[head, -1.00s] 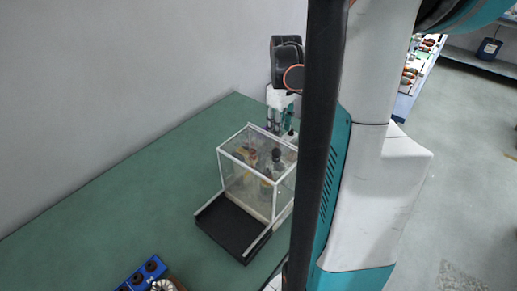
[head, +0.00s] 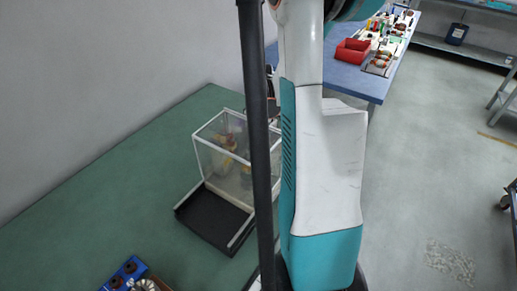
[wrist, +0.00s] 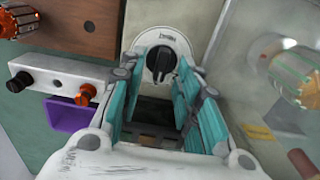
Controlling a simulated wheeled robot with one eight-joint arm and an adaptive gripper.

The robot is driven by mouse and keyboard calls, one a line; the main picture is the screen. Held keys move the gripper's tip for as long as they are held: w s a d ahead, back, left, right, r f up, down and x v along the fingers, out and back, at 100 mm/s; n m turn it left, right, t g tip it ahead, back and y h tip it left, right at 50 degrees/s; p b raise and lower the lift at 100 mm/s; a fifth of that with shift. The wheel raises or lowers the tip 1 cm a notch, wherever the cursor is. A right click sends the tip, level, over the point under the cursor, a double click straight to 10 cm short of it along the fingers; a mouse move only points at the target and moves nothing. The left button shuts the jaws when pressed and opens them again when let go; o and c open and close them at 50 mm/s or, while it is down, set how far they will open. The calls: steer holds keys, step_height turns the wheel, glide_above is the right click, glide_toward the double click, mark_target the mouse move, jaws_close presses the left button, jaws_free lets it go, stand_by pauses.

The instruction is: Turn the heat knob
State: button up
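The heat knob (wrist: 160,63) is a black knob on a round white plate with a small printed label, in the upper middle of the wrist view. My gripper (wrist: 162,76) is open, with its teal fingers apart on either side, left and right, of the knob. The knob shows between the fingertips; I cannot tell whether either finger touches it. Nothing is held. In the head view the knob cannot be made out and my gripper is hidden behind my own arm and the dark pole.
A clear white-framed box (head: 207,158) with a black tray (head: 207,222) stands on the green table (head: 110,190). In the wrist view, a white bar (wrist: 60,79) with black and orange knobs, a purple part (wrist: 72,115) and an orange-black armature (wrist: 20,17) lie left.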

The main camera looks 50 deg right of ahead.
steer(key=shift+f, duration=0.35)
steer(key=shift+c, duration=0.6)
jaws_close()
steer(key=shift+m, duration=0.3)
steer(key=shift+d+m, duration=0.2)
steer(key=shift+m, duration=2.9)
